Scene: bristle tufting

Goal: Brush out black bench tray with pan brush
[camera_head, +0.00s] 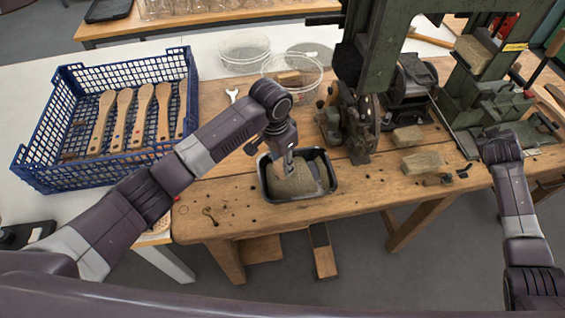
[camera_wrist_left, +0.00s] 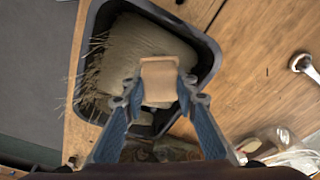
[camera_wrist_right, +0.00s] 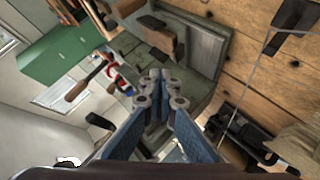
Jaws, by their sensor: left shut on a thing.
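The black bench tray (camera_head: 329,192) sits on the wooden bench near its front edge. It also shows in the left wrist view (camera_wrist_left: 207,62). My left gripper (camera_head: 287,163) reaches down into the tray and is shut on the wooden handle of the pan brush (camera_wrist_left: 159,80). A wide tan bristle mass (camera_wrist_left: 150,45) lies in the tray around and below the handle; I cannot tell where brush ends and loose bristle begins. Stray bristles stick out at its left side. My right gripper (camera_wrist_right: 161,82) is shut and empty, near the green machine.
A blue crate (camera_head: 112,161) with several wooden brush handles stands at the left. Clear round containers (camera_head: 291,78) and a wrench (camera_head: 232,95) lie behind the tray. A green machine (camera_head: 480,90) and tan bristle blocks (camera_head: 422,162) are at the right. The bench front-left is mostly clear.

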